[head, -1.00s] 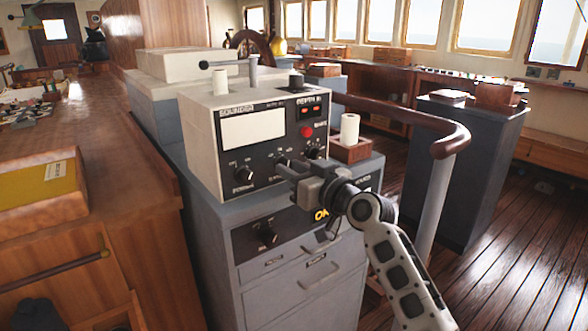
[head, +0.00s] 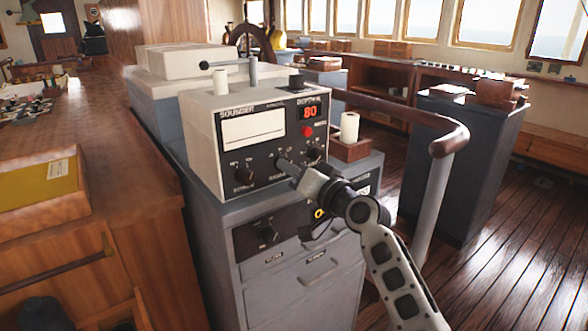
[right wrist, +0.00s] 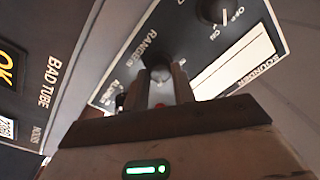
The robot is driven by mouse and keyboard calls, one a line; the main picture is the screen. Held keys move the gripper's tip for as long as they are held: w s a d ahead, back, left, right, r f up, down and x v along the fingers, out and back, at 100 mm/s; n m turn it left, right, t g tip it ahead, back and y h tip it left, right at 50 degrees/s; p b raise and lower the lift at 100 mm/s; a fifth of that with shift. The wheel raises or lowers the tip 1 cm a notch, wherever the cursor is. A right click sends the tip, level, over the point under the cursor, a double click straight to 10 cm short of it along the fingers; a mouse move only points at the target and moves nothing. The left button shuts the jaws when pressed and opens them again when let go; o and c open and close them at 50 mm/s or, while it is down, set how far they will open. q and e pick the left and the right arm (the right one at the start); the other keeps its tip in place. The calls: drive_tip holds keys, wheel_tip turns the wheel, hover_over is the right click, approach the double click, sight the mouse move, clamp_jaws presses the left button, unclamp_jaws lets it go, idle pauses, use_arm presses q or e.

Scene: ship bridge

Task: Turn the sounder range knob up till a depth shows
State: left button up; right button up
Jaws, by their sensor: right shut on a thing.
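The sounder (head: 203,150) is a white box with a black front panel on the grey cabinet. Its red depth display (head: 310,112) reads 80. My right gripper (head: 284,165) reaches the panel from the lower right, its jaws tilted. In the right wrist view its two fingers (right wrist: 163,88) are shut on the dark range knob (right wrist: 160,73), beneath the RANGE M label. The fingers hide most of the knob in the head view. My left gripper cannot be made out.
Other knobs sit on the panel, one at left (head: 244,176) and one at right (head: 314,153). A red button (head: 307,131) is below the display. A white paper roll (head: 349,127) stands right of the sounder. A brown handrail (head: 400,113) curves past at right.

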drive_tip(key=shift+f, duration=0.1)
drive_tip(key=o, duration=1)
drive_tip(key=v, duration=1.6)
drive_tip(key=shift+b, duration=0.45)
drive_tip(key=shift+s+a, duration=0.1)
drive_tip(key=s+d+f+g+h, duration=0.1)
drive_tip(key=s+f+h, duration=0.25)
drive_tip(key=f, duration=0.55)
drive_tip(key=s+d+f+h, duration=0.15)
drive_tip(key=s+f, duration=0.35)
drive_tip(key=f, duration=0.5)
drive_tip(key=s+d+f+n+g+h, duration=0.1)
drive_tip(key=s+f+n+g+h, duration=0.1)
drive_tip(key=s+f, duration=0.8)
drive_tip(key=s+h, duration=0.1)
drive_tip(key=s, duration=0.3)
drive_tip(key=shift+g, duration=0.3)
